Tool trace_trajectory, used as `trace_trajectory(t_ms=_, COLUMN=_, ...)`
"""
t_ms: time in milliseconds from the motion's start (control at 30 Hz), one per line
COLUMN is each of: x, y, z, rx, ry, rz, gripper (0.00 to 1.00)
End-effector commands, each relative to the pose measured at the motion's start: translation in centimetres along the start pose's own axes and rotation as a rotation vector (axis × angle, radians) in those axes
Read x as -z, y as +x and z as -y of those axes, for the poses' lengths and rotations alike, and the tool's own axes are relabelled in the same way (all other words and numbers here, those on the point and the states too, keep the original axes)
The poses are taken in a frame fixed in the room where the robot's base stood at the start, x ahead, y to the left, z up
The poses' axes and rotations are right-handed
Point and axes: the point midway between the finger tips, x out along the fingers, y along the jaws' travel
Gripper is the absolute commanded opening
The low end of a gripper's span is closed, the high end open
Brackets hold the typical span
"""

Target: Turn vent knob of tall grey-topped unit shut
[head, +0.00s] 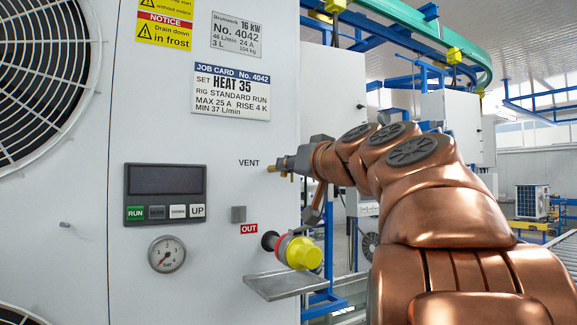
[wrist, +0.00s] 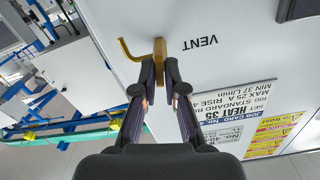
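The tall unit's pale front panel (head: 215,140) fills the left of the head view; its top is out of view. The brass vent knob (head: 271,168) sticks out beside the printed word VENT, near the panel's right edge. My gripper (head: 285,164) reaches it from the right. In the wrist view the vent knob (wrist: 160,62) stands between the two fingertips of my gripper (wrist: 160,70). The fingers are drawn in close on both sides of it and appear to touch it. A bent brass spout (wrist: 126,50) shows beside the knob.
Below are a dark display with buttons (head: 165,193), a pressure gauge (head: 166,254), a yellow coupling (head: 302,253) at OUT, and a grey shelf (head: 287,284) jutting out. A job card (head: 231,92) is above. A fan grille (head: 40,70) is at left.

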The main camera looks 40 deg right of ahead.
Motion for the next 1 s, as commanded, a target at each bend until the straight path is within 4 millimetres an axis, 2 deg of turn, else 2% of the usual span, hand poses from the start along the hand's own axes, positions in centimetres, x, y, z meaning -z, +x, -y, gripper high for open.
trace_trajectory(t_ms=600, x=0.12, y=-0.01, z=0.04, rx=0.002, ry=0.028, rz=-0.001, gripper=0.00)
trace_trajectory(t_ms=1000, x=0.39, y=0.04, z=0.08, rx=0.004, ry=0.243, rz=-0.002, gripper=0.00)
